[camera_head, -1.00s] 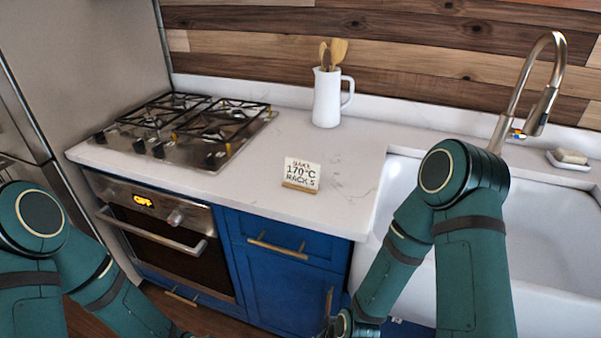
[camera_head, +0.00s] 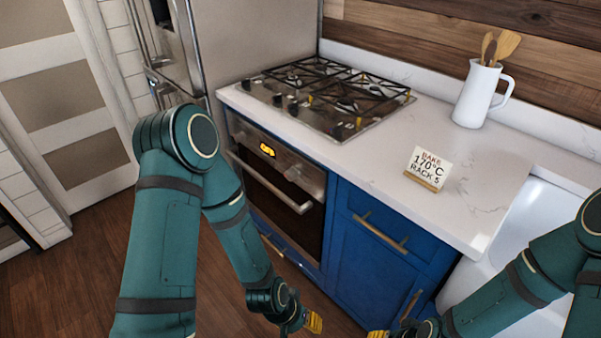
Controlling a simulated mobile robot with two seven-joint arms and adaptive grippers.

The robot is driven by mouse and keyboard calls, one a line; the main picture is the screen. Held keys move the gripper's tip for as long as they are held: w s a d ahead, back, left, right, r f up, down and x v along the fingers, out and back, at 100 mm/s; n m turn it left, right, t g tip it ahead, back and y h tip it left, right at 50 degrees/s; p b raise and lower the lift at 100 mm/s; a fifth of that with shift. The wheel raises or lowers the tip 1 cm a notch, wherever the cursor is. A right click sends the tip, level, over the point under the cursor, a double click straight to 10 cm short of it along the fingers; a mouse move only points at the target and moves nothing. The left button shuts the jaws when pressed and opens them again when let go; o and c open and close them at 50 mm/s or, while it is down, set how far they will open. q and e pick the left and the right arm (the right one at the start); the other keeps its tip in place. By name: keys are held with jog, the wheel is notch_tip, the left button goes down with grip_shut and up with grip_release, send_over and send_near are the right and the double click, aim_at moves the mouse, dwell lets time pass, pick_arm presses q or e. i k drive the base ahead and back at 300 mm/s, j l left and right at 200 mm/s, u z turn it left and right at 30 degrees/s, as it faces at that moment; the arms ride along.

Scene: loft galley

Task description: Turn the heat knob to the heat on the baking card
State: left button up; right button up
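The baking card (camera_head: 428,168) stands in a wooden holder on the white counter and reads "BAKE 170°C RACK 5". The oven (camera_head: 262,193) is below the hob, with a small lit orange display (camera_head: 267,150) whose text is too small to read surely. The heat knob (camera_head: 292,174) seems to be the round knob on the oven panel, right of the display. My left gripper (camera_head: 308,321) is low in front of the cabinets, apart from the oven; its fingers are too small to judge. My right gripper (camera_head: 378,334) is cut off by the bottom edge.
The gas hob (camera_head: 325,95) has several knobs along its front. A white jug (camera_head: 478,95) with wooden utensils stands at the back of the counter. Blue cabinets (camera_head: 375,245) are right of the oven; the sink (camera_head: 515,245) is far right. Wooden floor (camera_head: 90,275) is open at left.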

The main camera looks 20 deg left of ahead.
aim_at(292, 174)
jog(key=i+j+u, duration=0.1)
jog(key=i+j, duration=0.25)
jog(key=j, duration=0.15)
jog(key=i+j+u, duration=0.1)
jog(key=i+j, duration=0.3)
jog(key=j, duration=0.1)
